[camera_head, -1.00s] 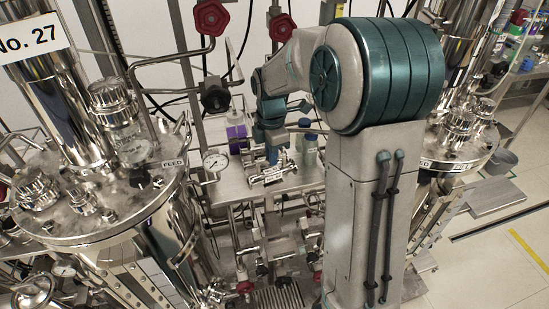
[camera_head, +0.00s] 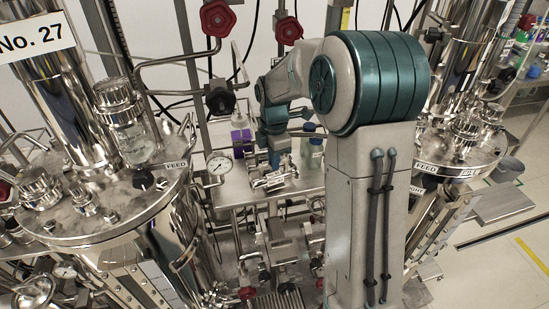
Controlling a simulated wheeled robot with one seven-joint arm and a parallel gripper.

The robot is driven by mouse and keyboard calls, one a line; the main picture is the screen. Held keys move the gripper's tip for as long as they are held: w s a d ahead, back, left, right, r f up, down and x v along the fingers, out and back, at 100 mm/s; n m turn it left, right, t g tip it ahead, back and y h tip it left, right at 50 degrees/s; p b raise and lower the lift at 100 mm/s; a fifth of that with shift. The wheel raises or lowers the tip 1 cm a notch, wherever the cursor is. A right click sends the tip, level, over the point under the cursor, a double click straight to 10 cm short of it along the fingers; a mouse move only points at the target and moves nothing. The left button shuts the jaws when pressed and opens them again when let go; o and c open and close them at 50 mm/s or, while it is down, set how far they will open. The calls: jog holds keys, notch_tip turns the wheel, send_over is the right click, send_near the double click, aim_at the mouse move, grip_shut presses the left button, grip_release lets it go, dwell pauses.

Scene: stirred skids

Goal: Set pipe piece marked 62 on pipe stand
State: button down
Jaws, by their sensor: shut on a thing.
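My gripper (camera_head: 275,163) points down over a small steel table (camera_head: 232,191) between two large steel vessels. It is small in the view and shut on a shiny metal pipe piece, which I can barely make out between the fingers. More shiny metal pipework (camera_head: 268,181) lies just below and in front of the fingertips, low on the table top. I cannot read the mark 62 on any piece, nor tell the pipe stand apart from the pipe pieces. I cannot tell whether the held piece touches anything.
A purple-labelled container (camera_head: 240,143) stands left of my gripper, and a capped bottle (camera_head: 314,152) stands close on its right. A pressure gauge (camera_head: 219,165) is at the table's left edge. Vessel No. 27 (camera_head: 100,215) fills the left; another vessel (camera_head: 455,155) stands right.

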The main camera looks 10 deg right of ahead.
jog(key=shift+f+b, duration=0.35)
jog(key=shift+f, duration=0.2)
dwell(0.4)
jog(key=c, duration=1.5)
grip_release()
jog(key=shift+o, duration=0.2)
jog(key=shift+r, duration=0.1)
notch_tip(320, 180, up, 7)
jog(key=shift+r+b, duration=0.2)
jog(key=shift+b, duration=0.2)
jog(key=shift+s, duration=0.1)
jog(key=s+m+t, duration=0.3)
jog(key=s+m, duration=1.7)
jog(key=s, duration=0.4)
